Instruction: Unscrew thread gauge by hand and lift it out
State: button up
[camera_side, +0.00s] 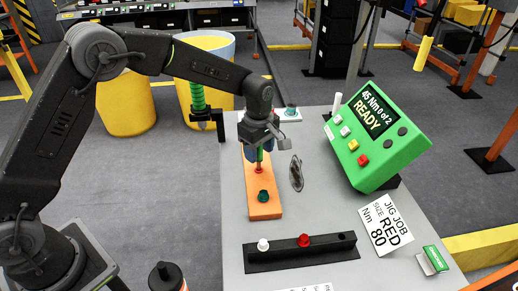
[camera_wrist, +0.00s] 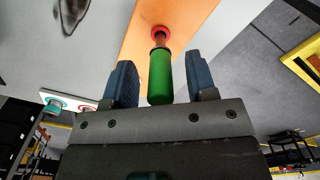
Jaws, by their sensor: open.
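The thread gauge (camera_wrist: 160,80) has a green handle and stands at a red-ringed hole in the orange block (camera_side: 263,211). In the side view, its lower end and the red ring (camera_side: 259,170) show just under my gripper (camera_side: 262,152); the handle is mostly hidden. In the wrist view, the blue fingers of my gripper (camera_wrist: 160,68) are open on either side of the green handle, with a visible gap on both sides. The orange block also shows in the wrist view (camera_wrist: 190,18). A second, teal-ringed hole (camera_side: 263,195) is nearer the block's front end.
A dark oval object (camera_side: 296,173) is right of the block. A black rack (camera_side: 290,256) holds white and red pieces in front. A green controller (camera_side: 375,137) reads "45 Nm 0 of 2 READY". A card (camera_side: 386,224) reads "JIG JOB SIZE RED Nm 80". A green-sleeved tool (camera_side: 197,95) stands back left.

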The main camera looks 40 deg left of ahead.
notch_tip(320, 180, up, 14)
jog(key=s+a+r+m+t, duration=0.1)
jog(key=s+a+r+m, duration=0.25)
jog(key=s+r, duration=0.3)
jog(key=s+a+f+m+t, duration=0.1)
jog(key=s+a+m+t, duration=0.1)
jog(key=s+m, duration=0.4)
jog(key=s+a+f+m+t, duration=0.1)
jog(key=s+m, duration=0.6)
jog(key=s, duration=1)
jog(key=shift+s+a+f+t, duration=0.2)
jog(key=shift+a+f+t, duration=0.15)
jog(key=shift+f+t, duration=0.4)
jog(key=shift+c, duration=0.2)
